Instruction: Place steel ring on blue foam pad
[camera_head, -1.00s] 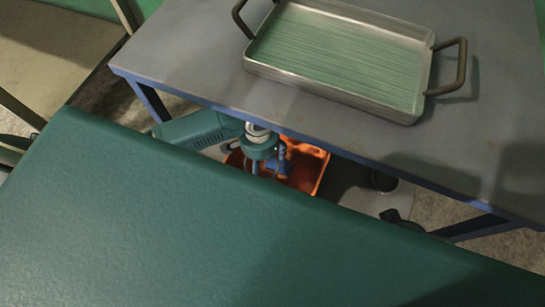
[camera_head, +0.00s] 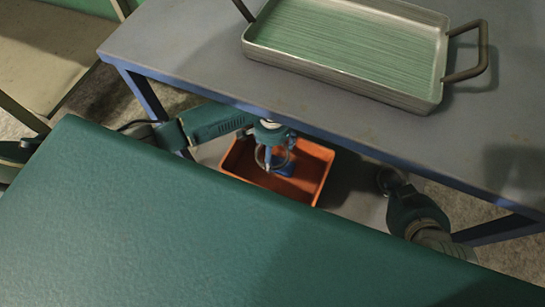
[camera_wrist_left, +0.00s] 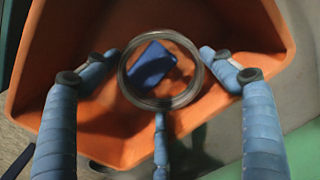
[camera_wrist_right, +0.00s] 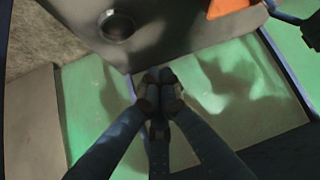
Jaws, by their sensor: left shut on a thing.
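The steel ring (camera_wrist_left: 186,98) is held between the fingers of my left gripper (camera_wrist_left: 160,62), above an orange bin. Through the ring, a small blue block-like piece (camera_wrist_left: 151,63) shows in the bin; it may be the blue foam pad, but I cannot tell for sure. In the head view my left gripper (camera_head: 272,160) hangs over the bin beneath the table edge. My right gripper (camera_wrist_right: 158,84) has its fingertips together and looks empty; no object shows between them. In the head view the right arm's end is low, to the right of the bin.
The orange bin (camera_head: 322,154) stands below the grey table (camera_head: 200,45). A metal tray (camera_head: 385,95) with dark handles lies on the table. A dark round container (camera_wrist_right: 116,26) stands on a grey surface near my right gripper. A large green surface (camera_head: 150,230) covers the foreground.

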